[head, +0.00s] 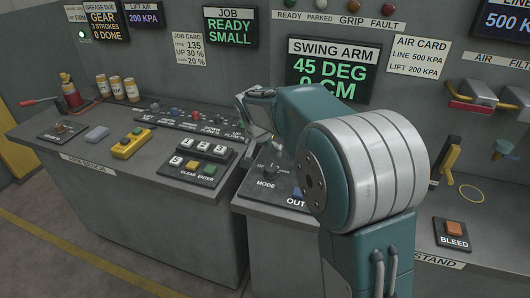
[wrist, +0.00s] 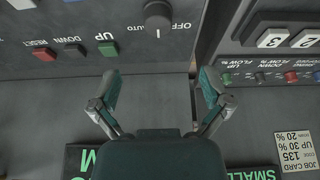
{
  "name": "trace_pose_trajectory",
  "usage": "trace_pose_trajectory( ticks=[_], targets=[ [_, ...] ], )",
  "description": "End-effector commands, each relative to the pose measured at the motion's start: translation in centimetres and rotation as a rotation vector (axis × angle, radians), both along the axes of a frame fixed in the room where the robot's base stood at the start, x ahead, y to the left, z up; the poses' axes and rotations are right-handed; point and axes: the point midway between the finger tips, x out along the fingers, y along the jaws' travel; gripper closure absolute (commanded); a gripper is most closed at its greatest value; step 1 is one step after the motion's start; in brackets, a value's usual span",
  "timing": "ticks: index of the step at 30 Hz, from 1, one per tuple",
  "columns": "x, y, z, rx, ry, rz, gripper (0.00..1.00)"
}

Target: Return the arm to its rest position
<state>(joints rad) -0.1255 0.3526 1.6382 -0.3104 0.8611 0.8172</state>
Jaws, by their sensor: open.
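My gripper (head: 256,118) is at the end of my teal arm, which reaches forward over the consoles in the head view. In the wrist view my gripper (wrist: 160,80) has its two fingers spread wide apart, with nothing between them. Below the gap the wrist view shows grey console surface, with a black knob (wrist: 157,16) marked OFF and AUTO beyond the fingertips. My arm hides part of the right console and the lower part of the swing arm display (head: 333,68), which reads 45 DEG.
The left bench (head: 110,205) carries a keypad (head: 205,150), a yellow button box (head: 131,144), several cans and a red-handled tool. On the right are a BLEED button (head: 454,229), a yellow lever (head: 449,160) and air filter parts. Open floor lies at the lower left.

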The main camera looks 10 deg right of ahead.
Motion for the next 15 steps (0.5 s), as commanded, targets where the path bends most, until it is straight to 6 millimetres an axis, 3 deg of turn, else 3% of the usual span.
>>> trace_pose_trajectory(
  ticks=[8, 11, 15],
  targets=[
    [-0.5, -0.1, 0.4, 0.001, -0.002, 0.006, 0.02],
    [-2.3, -0.5, 2.0, 0.004, -0.007, 0.032, 0.02],
    [-6.6, -1.3, 4.8, 0.007, -0.014, 0.096, 0.02]
  ],
)
